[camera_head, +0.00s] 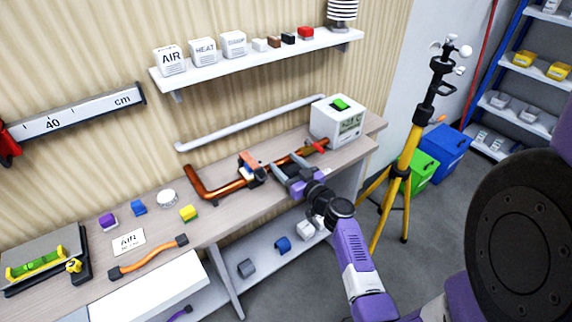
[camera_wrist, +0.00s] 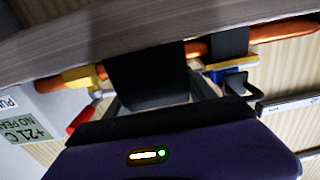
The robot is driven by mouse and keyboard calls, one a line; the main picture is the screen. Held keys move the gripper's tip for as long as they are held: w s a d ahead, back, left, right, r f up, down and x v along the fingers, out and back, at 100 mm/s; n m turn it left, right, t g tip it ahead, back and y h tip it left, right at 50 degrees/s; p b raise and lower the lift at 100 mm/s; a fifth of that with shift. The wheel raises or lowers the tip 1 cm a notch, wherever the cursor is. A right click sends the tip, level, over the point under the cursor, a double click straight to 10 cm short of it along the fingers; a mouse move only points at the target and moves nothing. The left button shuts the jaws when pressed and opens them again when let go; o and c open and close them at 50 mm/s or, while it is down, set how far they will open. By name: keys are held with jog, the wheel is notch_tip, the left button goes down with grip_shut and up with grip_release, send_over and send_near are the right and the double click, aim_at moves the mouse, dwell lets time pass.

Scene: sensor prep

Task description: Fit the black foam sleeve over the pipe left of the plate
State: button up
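A copper pipe (camera_head: 222,187) runs along the back of the bench and bends up at its left end; it also crosses the wrist view (camera_wrist: 278,34). My gripper (camera_head: 294,174) is at the pipe's right half. In the wrist view a black foam sleeve (camera_wrist: 146,78) sits between my grey fingers and covers a stretch of pipe; I cannot tell whether it is around the pipe or in front. A clamp with an orange top (camera_head: 248,159) and a second black piece (camera_wrist: 230,45) sit on the pipe left of my gripper. I cannot make out which part is the plate.
A white display box (camera_head: 325,124) stands close right of my gripper. A wall shelf (camera_head: 262,53) and a white rail (camera_head: 248,124) are above. Small blocks, an orange flexible hose (camera_head: 148,258) and a card (camera_head: 128,242) lie on the left bench. A yellow tripod (camera_head: 411,142) stands right.

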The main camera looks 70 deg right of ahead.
jog(key=shift+o, duration=0.7)
jog(key=shift+r, duration=0.15)
